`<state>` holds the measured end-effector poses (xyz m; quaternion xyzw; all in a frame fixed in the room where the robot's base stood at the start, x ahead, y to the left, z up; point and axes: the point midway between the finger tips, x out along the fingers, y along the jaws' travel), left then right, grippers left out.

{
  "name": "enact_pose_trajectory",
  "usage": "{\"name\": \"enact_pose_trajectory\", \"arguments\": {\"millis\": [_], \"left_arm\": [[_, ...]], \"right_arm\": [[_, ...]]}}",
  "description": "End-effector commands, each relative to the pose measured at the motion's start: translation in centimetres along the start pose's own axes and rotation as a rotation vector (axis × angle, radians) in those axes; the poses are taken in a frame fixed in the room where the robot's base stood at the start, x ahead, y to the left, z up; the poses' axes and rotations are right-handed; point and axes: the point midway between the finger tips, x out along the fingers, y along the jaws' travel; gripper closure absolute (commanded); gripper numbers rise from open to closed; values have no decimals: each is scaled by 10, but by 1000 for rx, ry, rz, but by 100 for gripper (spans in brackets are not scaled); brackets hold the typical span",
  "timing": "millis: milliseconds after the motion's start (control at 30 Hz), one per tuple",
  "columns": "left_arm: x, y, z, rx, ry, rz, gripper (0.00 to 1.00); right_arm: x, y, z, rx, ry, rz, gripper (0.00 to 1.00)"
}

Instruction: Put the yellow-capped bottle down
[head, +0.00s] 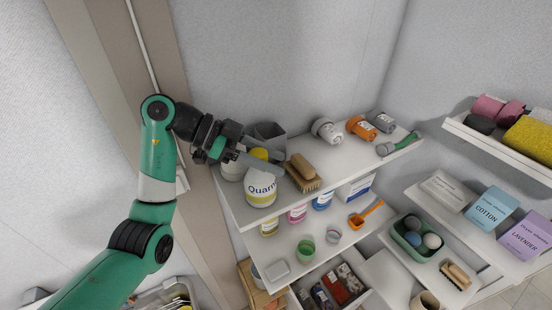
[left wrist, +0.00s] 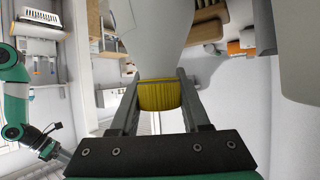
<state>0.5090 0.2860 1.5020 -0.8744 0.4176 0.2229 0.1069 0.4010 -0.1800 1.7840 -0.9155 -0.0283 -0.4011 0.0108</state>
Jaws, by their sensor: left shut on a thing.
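The yellow-capped bottle (head: 261,190) is white with a "Quan..." label. It is upright at the left end of the top shelf (head: 290,205); whether its base touches the shelf I cannot tell. My left gripper (head: 246,158) comes in from the left at cap height. In the left wrist view its fingers (left wrist: 160,100) are shut on the yellow cap (left wrist: 160,94), with the white bottle body (left wrist: 152,40) beyond. My right arm shows at the left of the left wrist view, and its gripper (left wrist: 62,154) is too small and partly hidden to read.
Bare shelf shows between brush and jars.

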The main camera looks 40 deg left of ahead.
Motion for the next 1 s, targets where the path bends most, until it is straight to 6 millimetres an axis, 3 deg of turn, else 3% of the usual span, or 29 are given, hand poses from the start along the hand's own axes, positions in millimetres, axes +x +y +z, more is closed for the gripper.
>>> {"name": "enact_pose_trajectory", "arguments": {"millis": [200, 233, 367, 733, 1000], "left_arm": [[1, 0, 1, 1, 1, 0, 100], [1, 0, 1, 0, 0, 0, 48], [1, 0, 1, 0, 0, 1, 25], [-4, 0, 0, 0, 0, -1, 24], [-53, -1, 1, 1, -1, -4, 24]], "right_arm": [[0, 0, 0, 0, 0, 0, 50], [0, 0, 0, 0, 0, 0, 50], [0, 0, 0, 0, 0, 0, 50], [-1, 0, 1, 0, 0, 0, 50], [-11, 0, 10, 0, 0, 0, 50]]}}
